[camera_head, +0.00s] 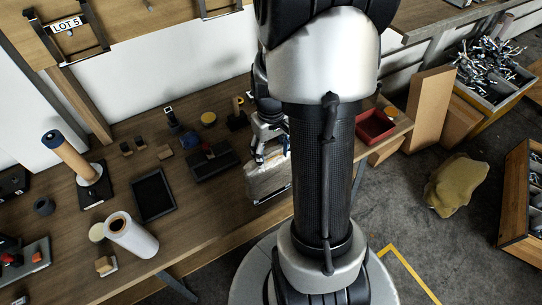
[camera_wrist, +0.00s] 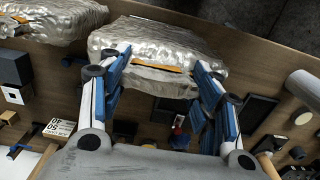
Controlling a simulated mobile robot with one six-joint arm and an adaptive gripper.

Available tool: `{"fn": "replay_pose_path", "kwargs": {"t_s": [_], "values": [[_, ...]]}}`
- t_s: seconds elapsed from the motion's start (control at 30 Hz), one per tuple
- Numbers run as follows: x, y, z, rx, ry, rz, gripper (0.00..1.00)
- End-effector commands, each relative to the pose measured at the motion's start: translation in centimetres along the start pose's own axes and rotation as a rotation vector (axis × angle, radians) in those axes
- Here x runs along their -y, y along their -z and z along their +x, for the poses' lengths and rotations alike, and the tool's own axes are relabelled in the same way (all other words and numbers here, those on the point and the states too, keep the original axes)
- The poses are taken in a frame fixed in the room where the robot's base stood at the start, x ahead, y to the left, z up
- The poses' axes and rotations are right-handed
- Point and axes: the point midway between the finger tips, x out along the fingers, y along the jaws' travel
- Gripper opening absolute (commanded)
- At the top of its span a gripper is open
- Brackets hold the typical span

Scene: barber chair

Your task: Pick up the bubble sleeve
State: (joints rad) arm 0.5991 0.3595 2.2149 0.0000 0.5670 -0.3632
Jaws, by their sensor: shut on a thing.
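A clear, silvery bubble sleeve (camera_wrist: 150,42) with an orange strip shows at the top middle of the wrist view. My gripper (camera_wrist: 160,66), with blue and white fingers, is shut on it, one finger at each side. In the head view the sleeve (camera_head: 267,181) hangs below my gripper (camera_head: 268,148) near the table's front edge, partly hidden behind my arm. I cannot tell how far it is above the table. A second, similar bubble sleeve (camera_wrist: 52,18) shows at the upper left of the wrist view.
The wooden table (camera_head: 195,215) carries a dark tablet-like panel (camera_head: 153,195), a white roll (camera_head: 132,237), an upright brown roll on a stand (camera_head: 72,158) and small blocks. A red tray (camera_head: 375,127) stands to the right. A yellowish sack (camera_head: 456,184) lies on the floor.

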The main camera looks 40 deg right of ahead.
Motion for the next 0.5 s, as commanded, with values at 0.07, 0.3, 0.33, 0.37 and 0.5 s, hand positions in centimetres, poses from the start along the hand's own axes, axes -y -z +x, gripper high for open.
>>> {"fn": "replay_pose_path", "kwargs": {"t_s": [0.07, 0.3, 0.33, 0.37, 0.5], "values": [[-0.1, 0.1, -2.0, -0.006, -0.002, 0.0, 0.4], [0.0, 0.1, -7.0, -0.005, -0.002, 0.0, 0.4], [-0.1, 0.1, -7.6, -0.005, -0.002, 0.0, 0.4], [0.0, 0.1, -8.2, -0.005, -0.002, 0.0, 0.4], [0.0, 0.1, -10.8, -0.004, -0.002, 0.0, 0.4]]}}
